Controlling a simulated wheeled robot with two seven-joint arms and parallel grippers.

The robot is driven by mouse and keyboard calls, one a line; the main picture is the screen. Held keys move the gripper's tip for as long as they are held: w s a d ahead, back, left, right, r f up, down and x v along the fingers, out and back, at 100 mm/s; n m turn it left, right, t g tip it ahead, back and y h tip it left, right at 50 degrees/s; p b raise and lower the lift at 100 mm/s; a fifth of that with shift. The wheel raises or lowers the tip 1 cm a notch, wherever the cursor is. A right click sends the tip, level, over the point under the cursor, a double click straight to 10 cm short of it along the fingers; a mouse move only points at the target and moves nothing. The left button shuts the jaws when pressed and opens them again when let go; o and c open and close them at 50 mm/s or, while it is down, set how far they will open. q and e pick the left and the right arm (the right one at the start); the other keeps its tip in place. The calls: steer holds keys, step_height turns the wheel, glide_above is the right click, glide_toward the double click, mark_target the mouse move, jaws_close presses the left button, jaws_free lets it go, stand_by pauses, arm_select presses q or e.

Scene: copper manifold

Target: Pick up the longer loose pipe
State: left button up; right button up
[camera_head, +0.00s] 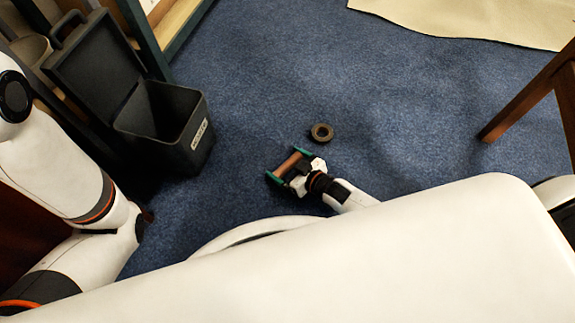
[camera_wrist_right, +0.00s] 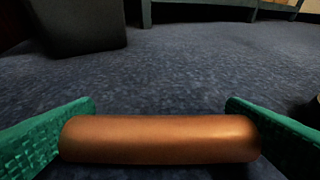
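A copper-coloured pipe (camera_head: 287,163) lies crosswise between the green fingers of my right gripper (camera_head: 288,165). In the right wrist view the pipe (camera_wrist_right: 160,139) spans the whole gap, and its two ends meet the inner faces of the fingers. The right gripper (camera_wrist_right: 160,135) is shut on it end to end, with the fingers wide apart. It is low near the blue carpet; I cannot tell whether the pipe touches the floor. No second pipe shows to compare lengths. My left arm shows at the left, but its gripper is out of view.
A dark ring (camera_head: 321,132) lies on the carpet (camera_head: 400,110) just beyond the right gripper. A black lidded bin (camera_head: 180,140) stands at the left. A wooden chair leg (camera_head: 520,100) is at the right and a beige mat (camera_head: 470,18) at the back. Open carpet lies between.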

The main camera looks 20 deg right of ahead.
steer(key=c, duration=0.4)
